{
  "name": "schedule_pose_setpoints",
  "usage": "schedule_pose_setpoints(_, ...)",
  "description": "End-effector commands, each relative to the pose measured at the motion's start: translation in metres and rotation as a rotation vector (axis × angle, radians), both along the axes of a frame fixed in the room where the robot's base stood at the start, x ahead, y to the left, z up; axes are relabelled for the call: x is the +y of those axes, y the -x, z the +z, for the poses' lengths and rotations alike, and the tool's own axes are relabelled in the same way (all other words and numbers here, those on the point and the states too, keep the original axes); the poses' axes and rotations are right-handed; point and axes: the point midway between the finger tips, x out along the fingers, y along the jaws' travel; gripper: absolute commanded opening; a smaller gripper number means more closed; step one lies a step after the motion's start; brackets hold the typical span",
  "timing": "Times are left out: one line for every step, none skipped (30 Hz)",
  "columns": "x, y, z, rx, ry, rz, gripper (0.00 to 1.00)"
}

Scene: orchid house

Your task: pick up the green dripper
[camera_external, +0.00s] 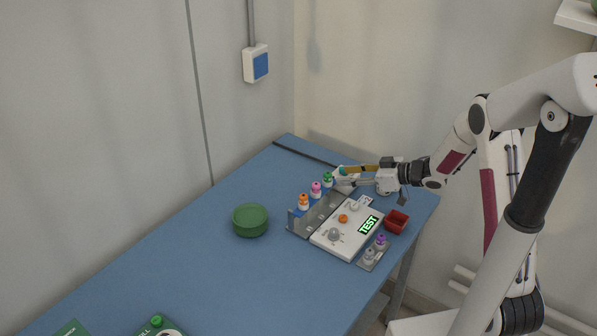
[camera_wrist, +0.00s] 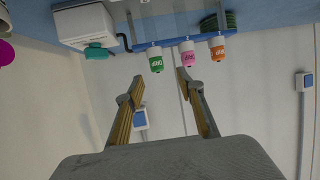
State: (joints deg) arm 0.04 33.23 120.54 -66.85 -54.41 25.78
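The green dripper (camera_external: 328,180) is a small white bottle with a green cap. It stands at the far end of a grey rack (camera_external: 302,222), in a row with a pink dripper (camera_external: 316,188) and an orange dripper (camera_external: 304,201). My gripper (camera_external: 343,176) is at the rack's far end, close to the green dripper's right. In the wrist view the green dripper (camera_wrist: 156,61) appears just beyond my open, empty fingertips (camera_wrist: 160,76), roughly between them. The pink dripper (camera_wrist: 187,55) is near the right fingertip, with the orange dripper (camera_wrist: 217,50) farther right. I cannot tell if anything touches.
A white panel (camera_external: 335,243) with knobs and a lit TEST display lies beside the rack. A red bin (camera_external: 396,221) and a small holder (camera_external: 372,256) with bottles are to its right. A green round container (camera_external: 250,221) stands left.

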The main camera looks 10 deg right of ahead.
Motion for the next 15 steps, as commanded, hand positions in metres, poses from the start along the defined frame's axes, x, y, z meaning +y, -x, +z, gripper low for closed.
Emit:
schedule_pose_setpoints(0.000,0.000,0.000,0.000,0.000,0.000,0.38)
schedule_pose_setpoints(0.000,0.000,0.000,0.000,0.001,-0.001,0.38)
schedule_pose_setpoints(0.000,0.000,0.000,0.000,0.001,-0.001,0.38)
schedule_pose_setpoints(0.000,0.000,0.000,0.000,0.001,-0.001,0.38)
schedule_pose_setpoints(0.000,0.000,0.000,0.000,0.001,-0.001,0.38)
schedule_pose_setpoints(0.000,0.000,-0.001,0.000,0.001,-0.001,0.38)
schedule_pose_setpoints(0.001,-0.001,-0.001,0.000,0.002,-0.001,0.38)
schedule_pose_setpoints(0.002,-0.001,-0.001,0.000,0.002,-0.001,0.38)
schedule_pose_setpoints(0.003,-0.003,-0.002,0.000,0.002,0.000,0.38)
schedule_pose_setpoints(0.005,-0.004,-0.003,0.001,0.002,0.000,0.38)
schedule_pose_setpoints(0.007,-0.005,-0.004,0.001,0.002,0.000,0.38)
schedule_pose_setpoints(0.009,-0.007,-0.006,0.001,0.002,0.000,0.38)
schedule_pose_setpoints(0.011,-0.009,-0.006,0.000,0.002,-0.001,0.38)
schedule_pose_setpoints(0.012,-0.010,-0.007,0.000,0.002,-0.001,0.38)
schedule_pose_setpoints(0.015,-0.011,-0.008,0.001,0.003,-0.001,0.38)
